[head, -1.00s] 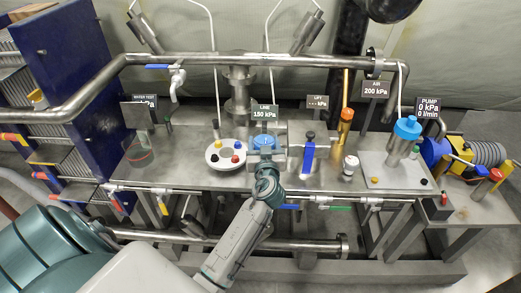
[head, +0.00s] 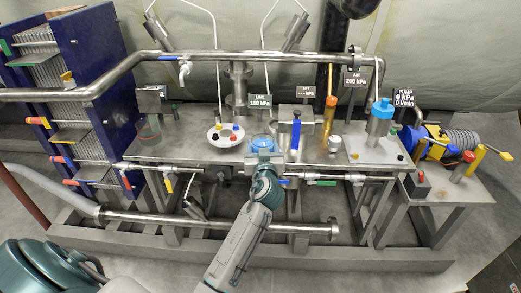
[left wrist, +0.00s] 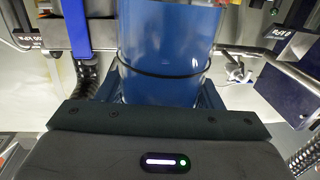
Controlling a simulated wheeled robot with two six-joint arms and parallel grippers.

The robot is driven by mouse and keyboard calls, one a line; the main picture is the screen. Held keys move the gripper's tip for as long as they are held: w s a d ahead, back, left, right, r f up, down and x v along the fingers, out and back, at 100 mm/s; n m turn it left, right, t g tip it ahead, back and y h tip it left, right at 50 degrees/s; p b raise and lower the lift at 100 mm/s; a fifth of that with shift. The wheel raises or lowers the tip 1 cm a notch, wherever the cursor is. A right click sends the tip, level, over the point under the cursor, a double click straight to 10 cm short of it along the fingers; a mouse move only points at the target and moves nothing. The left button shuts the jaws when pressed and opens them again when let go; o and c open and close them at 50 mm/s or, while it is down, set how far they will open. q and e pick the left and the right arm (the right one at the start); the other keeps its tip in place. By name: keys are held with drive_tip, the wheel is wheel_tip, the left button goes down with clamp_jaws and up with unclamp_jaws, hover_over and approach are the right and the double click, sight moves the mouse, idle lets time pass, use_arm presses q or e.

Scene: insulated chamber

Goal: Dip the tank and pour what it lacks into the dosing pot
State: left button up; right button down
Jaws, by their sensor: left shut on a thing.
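My left gripper (head: 262,152) is shut on a blue cylindrical vessel (head: 262,143). In the left wrist view the vessel (left wrist: 165,45) stands between the fingers, with a dark ring around it. In the head view it is near the bench's front edge, under the LINE sign (head: 258,101); I cannot tell its height above the bench or what is inside. A steel cylinder with a blue cap (head: 382,108) stands on a pale plate at the right. I cannot tell for certain which fittings are the tank and the dosing pot. My right gripper is not in view.
A white round dish (head: 213,138) with coloured knobs is left of the vessel, and an upright blue handle (head: 296,135) is to its right. A clear glass (head: 151,128) stands at the bench's left. Pipes with valves (head: 330,178) run along the front edge.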

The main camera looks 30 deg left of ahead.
use_arm(q)
drive_tip(key=shift+s+d, duration=0.1)
idle(0.5)
drive_tip(key=shift+h, duration=0.3)
drive_tip(key=w+a+r, duration=0.1)
drive_tip(key=a, duration=0.4)
drive_tip(key=w+a+r, duration=0.1)
drive_tip(key=a+r, duration=0.1)
drive_tip(key=a, duration=0.3)
drive_tip(key=w+a+r, duration=0.2)
drive_tip(key=a, duration=0.3)
drive_tip(key=s+a+f, duration=0.1)
drive_tip(key=a, duration=0.7)
drive_tip(key=s+a+f, duration=0.2)
drive_tip(key=a, duration=0.7)
drive_tip(key=s+a+f, duration=0.1)
drive_tip(key=a+f, duration=0.1)
drive_tip(key=a, duration=0.6)
drive_tip(key=shift+s+a+f, duration=0.15)
drive_tip(key=shift+f, duration=0.05)
drive_tip(key=shift+n, duration=0.3)
